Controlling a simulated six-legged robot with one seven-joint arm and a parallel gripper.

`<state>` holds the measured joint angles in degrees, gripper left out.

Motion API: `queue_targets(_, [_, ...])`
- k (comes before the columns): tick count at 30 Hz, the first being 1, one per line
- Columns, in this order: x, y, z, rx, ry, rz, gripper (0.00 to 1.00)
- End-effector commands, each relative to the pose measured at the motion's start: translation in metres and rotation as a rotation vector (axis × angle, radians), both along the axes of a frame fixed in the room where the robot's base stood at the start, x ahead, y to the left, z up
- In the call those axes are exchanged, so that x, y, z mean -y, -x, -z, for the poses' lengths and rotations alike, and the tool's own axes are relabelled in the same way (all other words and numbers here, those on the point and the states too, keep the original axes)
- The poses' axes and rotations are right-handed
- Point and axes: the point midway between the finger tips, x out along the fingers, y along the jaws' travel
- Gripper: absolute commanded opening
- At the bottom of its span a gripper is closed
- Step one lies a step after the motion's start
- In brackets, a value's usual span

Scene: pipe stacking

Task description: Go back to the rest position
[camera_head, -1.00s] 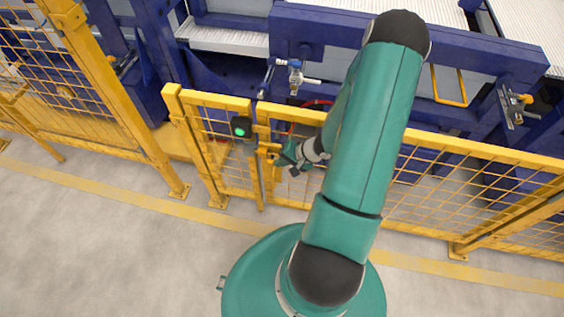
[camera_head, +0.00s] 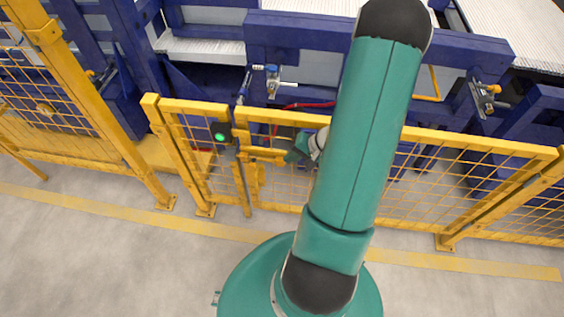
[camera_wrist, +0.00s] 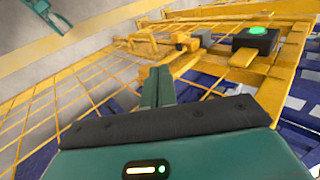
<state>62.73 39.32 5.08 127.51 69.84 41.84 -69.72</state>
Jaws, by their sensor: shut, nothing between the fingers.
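My gripper (camera_wrist: 158,88) shows in the wrist view with its two teal fingers together and nothing between them. In the head view only part of my gripper (camera_head: 296,154) shows, beside the yellow latch bar of the fence gate; the rest is behind my arm. The yellow mesh gate (camera_head: 207,155) stands in front of the blue machine. A dark box with a lit green button (camera_head: 221,133) is on the gate post, and it also shows in the wrist view (camera_wrist: 257,35). I cannot tell whether my gripper touches the gate.
The blue machine frame (camera_head: 290,35) with white ribbed panels stands behind the fence. Yellow mesh fence panels (camera_head: 480,195) run to both sides. A yellow line (camera_head: 110,207) crosses the grey floor, which is clear in front of the fence.

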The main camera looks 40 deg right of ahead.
Motion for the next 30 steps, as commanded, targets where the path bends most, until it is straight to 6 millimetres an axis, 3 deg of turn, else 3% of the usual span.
queue_targets(13, [0.004,0.008,-0.01,-0.001,0.001,-0.004,0.0])
queue_targets(17, [-0.004,0.0,-0.025,-0.002,0.02,-0.047,0.0])
queue_targets(24, [-0.056,-0.028,-0.1,-0.028,0.12,-0.26,0.0])
queue_targets(30, [-0.11,-0.036,-0.163,-0.057,0.236,-0.431,0.0])
